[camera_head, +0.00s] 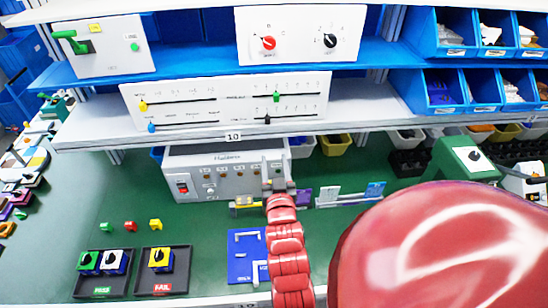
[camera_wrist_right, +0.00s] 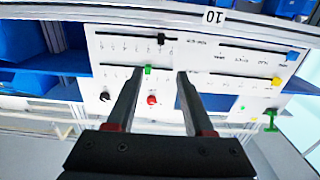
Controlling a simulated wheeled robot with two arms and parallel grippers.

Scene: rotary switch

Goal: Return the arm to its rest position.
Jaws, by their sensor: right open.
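My right arm, red, reaches up from the lower right in the head view. Its gripper (camera_head: 277,175) is over the green table, in front of the grey tester box (camera_head: 225,160), and hides part of it. In the right wrist view the two dark fingers stand apart with nothing between them, so the gripper (camera_wrist_right: 156,72) is open and empty. Behind them is the white slider panel (camera_wrist_right: 200,55), which shows upside down there. My left gripper is not in view.
A shelf (camera_head: 235,132) with the slider panel (camera_head: 225,100) hangs over the table's back. A blue fixture plate (camera_head: 240,265) lies near the gripper. A pass tray (camera_head: 118,290) and a fail tray (camera_head: 180,285) hold rotary switches.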

